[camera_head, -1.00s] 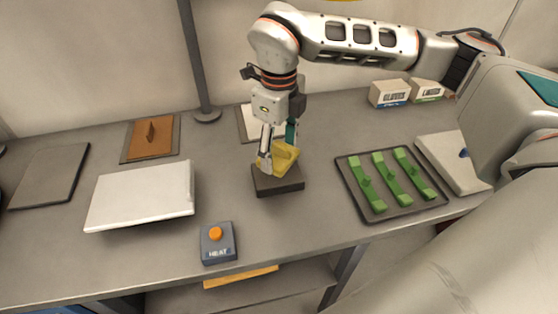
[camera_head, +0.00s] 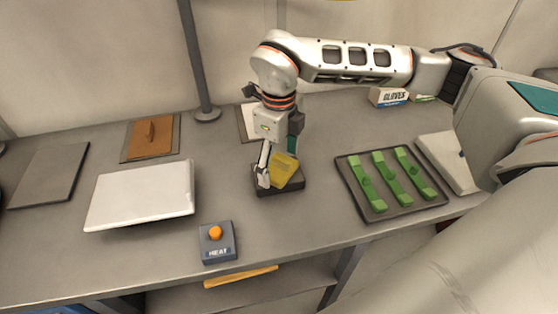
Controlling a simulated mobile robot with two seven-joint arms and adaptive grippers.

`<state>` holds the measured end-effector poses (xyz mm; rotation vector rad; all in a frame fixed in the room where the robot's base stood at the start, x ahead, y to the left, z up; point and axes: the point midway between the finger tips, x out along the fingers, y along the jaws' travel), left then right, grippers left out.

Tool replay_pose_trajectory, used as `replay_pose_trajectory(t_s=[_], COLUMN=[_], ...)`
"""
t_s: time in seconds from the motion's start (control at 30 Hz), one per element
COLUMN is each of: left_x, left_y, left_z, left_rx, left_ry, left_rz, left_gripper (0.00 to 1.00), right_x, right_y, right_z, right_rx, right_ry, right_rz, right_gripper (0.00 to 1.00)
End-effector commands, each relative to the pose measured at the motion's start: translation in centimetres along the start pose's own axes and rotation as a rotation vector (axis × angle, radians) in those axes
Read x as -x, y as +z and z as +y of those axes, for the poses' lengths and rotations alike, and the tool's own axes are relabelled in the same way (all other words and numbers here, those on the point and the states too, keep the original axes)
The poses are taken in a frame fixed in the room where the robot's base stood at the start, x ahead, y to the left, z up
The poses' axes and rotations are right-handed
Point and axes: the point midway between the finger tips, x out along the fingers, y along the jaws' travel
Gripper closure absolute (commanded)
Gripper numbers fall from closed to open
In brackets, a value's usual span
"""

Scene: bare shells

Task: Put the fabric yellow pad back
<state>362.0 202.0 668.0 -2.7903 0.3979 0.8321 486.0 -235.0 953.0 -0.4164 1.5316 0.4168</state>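The yellow pad (camera_head: 286,172) is tilted over a small dark block-like holder (camera_head: 292,187) in the middle of the table. Its lower edge is at the holder, but I cannot tell whether it rests there. My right gripper (camera_head: 276,172) points down at the pad. One finger shows on the pad's left and reaches down to the holder; the other is mostly hidden behind the pad. Whether the fingers grip the pad is unclear. My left gripper is not in view.
A tray with several green pads (camera_head: 387,180) lies right. A white slab (camera_head: 140,195), an orange pad on a grey plate (camera_head: 151,137) and a dark plate (camera_head: 50,175) lie left. A HEAT button box (camera_head: 218,242) stands in front. A post (camera_head: 196,60) rises behind.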

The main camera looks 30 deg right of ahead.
Motion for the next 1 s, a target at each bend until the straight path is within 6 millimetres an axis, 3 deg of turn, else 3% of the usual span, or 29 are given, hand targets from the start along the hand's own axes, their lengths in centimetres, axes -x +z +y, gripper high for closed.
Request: replay_pose_trajectory(t_s=[0.33,0.8,1.0], left_x=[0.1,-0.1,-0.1], left_y=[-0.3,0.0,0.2], left_z=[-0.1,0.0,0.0], left_rx=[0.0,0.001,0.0], left_ry=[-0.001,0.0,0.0], left_rz=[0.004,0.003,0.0], left_gripper=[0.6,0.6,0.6], right_x=[1.2,10.1,12.0], right_y=[0.1,0.1,0.0], right_z=[-0.1,-0.1,0.0], right_rx=[0.0,-0.001,0.0], right_ry=[-0.002,-0.002,-0.001], right_rz=[-0.004,-0.003,-0.001], right_gripper=[0.21,0.21,0.21])
